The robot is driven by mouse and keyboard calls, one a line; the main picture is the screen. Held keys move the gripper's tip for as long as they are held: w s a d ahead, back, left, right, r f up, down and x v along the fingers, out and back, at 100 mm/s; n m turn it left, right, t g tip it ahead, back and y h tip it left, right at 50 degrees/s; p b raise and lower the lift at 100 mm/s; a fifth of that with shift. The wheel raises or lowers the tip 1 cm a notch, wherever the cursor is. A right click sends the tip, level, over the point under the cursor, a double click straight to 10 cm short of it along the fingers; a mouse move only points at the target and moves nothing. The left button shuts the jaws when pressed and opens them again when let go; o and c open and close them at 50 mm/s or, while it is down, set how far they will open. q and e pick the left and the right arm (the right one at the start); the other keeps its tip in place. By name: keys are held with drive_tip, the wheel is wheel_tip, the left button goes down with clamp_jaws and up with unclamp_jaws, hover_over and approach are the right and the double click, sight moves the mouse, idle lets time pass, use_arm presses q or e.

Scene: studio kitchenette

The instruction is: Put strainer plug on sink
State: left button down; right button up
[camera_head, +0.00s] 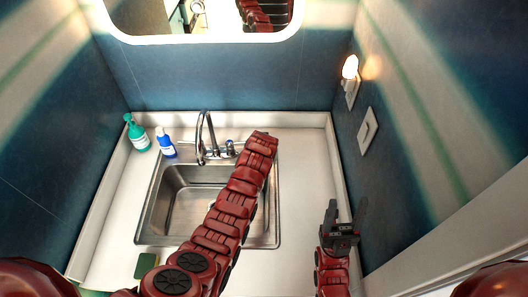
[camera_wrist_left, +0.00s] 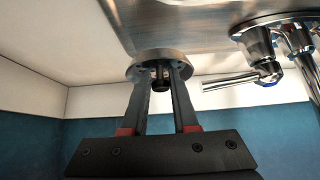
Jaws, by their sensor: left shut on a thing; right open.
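The strainer plug (camera_wrist_left: 161,64), a round metal disc with a dark knob beneath, shows in the left wrist view. My left gripper (camera_wrist_left: 160,82) is shut on the knob. The plug appears in front of the sink's edge and the white counter; I cannot tell its height. In the head view the left arm crosses the steel sink (camera_head: 147,214), and its gripper and the plug are hidden behind the arm. Part of the sink also shows in the left wrist view (camera_wrist_left: 190,25). My right gripper (camera_head: 344,214) is open and empty above the counter right of the sink.
A chrome faucet (camera_head: 202,135) stands behind the sink; its lever (camera_wrist_left: 230,81) is near the plug in the left wrist view. A green bottle (camera_head: 137,134) and a blue bottle (camera_head: 165,144) stand at back left. A dark green sponge (camera_head: 146,265) lies front left. Walls enclose the counter.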

use_arm(q)
wheel_tip(320, 180, down, 3)
drive_tip(key=shift+s+f+b, duration=0.15)
drive_tip(key=shift+b, duration=0.2)
drive_tip(key=shift+f, duration=0.3)
drive_tip(key=c, duration=0.7)
unclamp_jaws()
drive_tip(key=shift+r, duration=0.15)
